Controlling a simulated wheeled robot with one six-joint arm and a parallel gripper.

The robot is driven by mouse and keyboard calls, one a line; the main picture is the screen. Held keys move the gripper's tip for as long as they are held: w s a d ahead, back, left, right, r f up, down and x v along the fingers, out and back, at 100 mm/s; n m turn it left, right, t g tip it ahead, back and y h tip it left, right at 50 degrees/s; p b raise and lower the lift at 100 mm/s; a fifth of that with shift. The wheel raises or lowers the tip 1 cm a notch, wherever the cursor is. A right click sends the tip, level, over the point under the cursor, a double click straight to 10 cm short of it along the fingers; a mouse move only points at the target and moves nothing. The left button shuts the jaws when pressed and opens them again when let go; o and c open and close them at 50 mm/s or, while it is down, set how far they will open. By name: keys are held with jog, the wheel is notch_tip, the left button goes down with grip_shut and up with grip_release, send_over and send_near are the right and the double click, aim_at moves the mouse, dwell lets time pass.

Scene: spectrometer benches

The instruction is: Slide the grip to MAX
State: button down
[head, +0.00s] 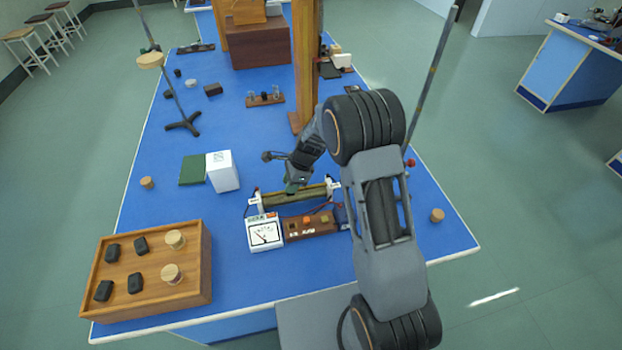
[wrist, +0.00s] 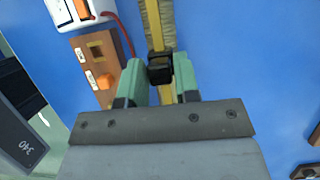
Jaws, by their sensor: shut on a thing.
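The slide rheostat (head: 315,192) lies across the blue bench, a long coil with a brass-coloured rod and white end pieces. Its black grip (wrist: 160,68) sits on the yellow rod (wrist: 156,25) in the wrist view. The grip is hidden by my gripper in the head view. The MAX mark cannot be read in either view.
A white meter (head: 265,233) and a wooden switch board (head: 310,224) stand close in front of the rheostat. A white box (head: 222,171) stands to its left. A wooden tray (head: 207,262) is at the front left. A wooden post (head: 305,70) rises behind.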

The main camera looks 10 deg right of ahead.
aim_at(262, 195)
jog(key=a, duration=0.7)
jog(key=shift+a, duration=0.4)
jog(key=c, duration=1.3)
grip_release()
jog(key=shift+a, duration=0.1)
jog(key=o, duration=0.3)
jog(key=shift+a, duration=0.25)
jog(key=shift+o, duration=0.2)
jog(key=shift+d, duration=0.3)
jog(key=b+v, duration=0.1)
jog(key=v, duration=1.3)
jog(key=shift+a, duration=0.15)
